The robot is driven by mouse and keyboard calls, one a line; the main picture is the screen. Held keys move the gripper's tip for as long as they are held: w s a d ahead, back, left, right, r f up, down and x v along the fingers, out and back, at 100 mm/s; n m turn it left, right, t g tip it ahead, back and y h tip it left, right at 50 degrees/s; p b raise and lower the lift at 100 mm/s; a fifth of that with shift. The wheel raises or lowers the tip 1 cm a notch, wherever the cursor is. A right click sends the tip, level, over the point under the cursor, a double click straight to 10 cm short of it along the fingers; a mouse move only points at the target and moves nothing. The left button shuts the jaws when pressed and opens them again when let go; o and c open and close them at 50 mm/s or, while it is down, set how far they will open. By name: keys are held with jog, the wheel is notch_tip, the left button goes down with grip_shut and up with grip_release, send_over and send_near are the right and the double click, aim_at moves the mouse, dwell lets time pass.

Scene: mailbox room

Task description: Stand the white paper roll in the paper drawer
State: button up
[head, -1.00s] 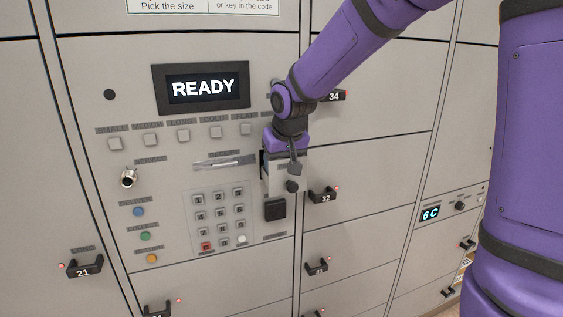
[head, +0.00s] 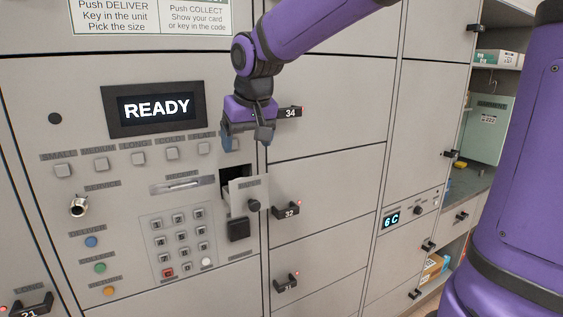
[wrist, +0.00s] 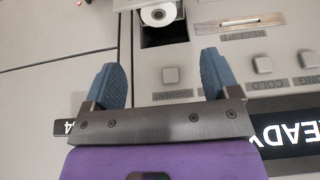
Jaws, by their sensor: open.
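The white paper roll (wrist: 158,13) shows in the wrist view inside the open paper drawer (wrist: 165,34). Its round end with a dark centre hole faces the camera, so it appears to stand upright. In the head view the drawer's pale front (head: 243,193) juts from the panel with a dark gap behind it, and the roll cannot be made out there. My gripper (head: 246,140) is just above the drawer, fingers pointing down. In the wrist view my gripper (wrist: 162,75) has its blue fingers wide apart, with nothing between them, clear of the roll.
The READY screen (head: 156,108), a row of size buttons and a keypad (head: 181,240) are left of the drawer. Locker handles 34 (head: 290,112) and 32 (head: 286,210) jut out to the right. Shelves and a counter (head: 480,182) lie farther right.

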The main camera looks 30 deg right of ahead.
jog(key=s+d+f, duration=0.1)
jog(key=s+d, duration=0.2)
jog(key=s, duration=0.9)
jog(key=s+d+f, duration=0.2)
jog(key=s+d, duration=0.2)
jog(key=s, duration=0.8)
jog(key=shift+s+t, duration=0.35)
jog(key=shift+t, duration=0.05)
jog(key=shift+f, duration=0.1)
